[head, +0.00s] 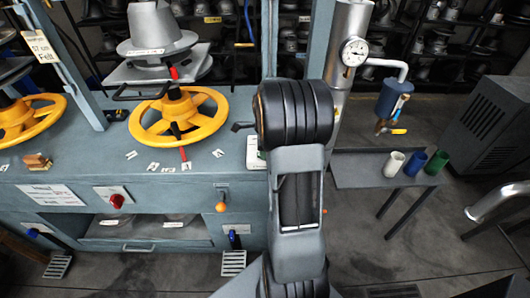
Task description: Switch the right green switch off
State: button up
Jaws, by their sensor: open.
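I see no green switch in the head view. The press cabinet (150,237) at the left carries a red rotary switch (116,201) on a white plate on its front. My arm stands upright in the middle of the view and hides part of the cabinet's right end and what lies behind it. My gripper is not in view, so its place relative to any switch cannot be seen.
A yellow handwheel (204,124) sits under a grey hat form (150,28). An orange-knobbed lever (221,207) sticks out of the cabinet front. At right, white (394,163), blue (415,163) and green (437,162) cups stand on a grey table (362,170) near a pipe with a gauge (354,51).

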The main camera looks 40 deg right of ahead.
jog(key=shift+f, duration=0.7)
grip_shut()
jog(key=shift+w+a+g+h, duration=0.15)
jog(key=shift+g+h, duration=0.15)
jog(key=shift+h, duration=0.1)
jog(key=shift+w+a+f+g+h+b, duration=0.1)
jog(key=shift+g+h+b, duration=0.4)
jog(key=shift+h+b, duration=0.15)
jog(key=shift+r+g+h+b, duration=0.2)
jog(key=shift+g+h+b, duration=0.15)
jog(key=shift+h, duration=0.1)
grip_release()
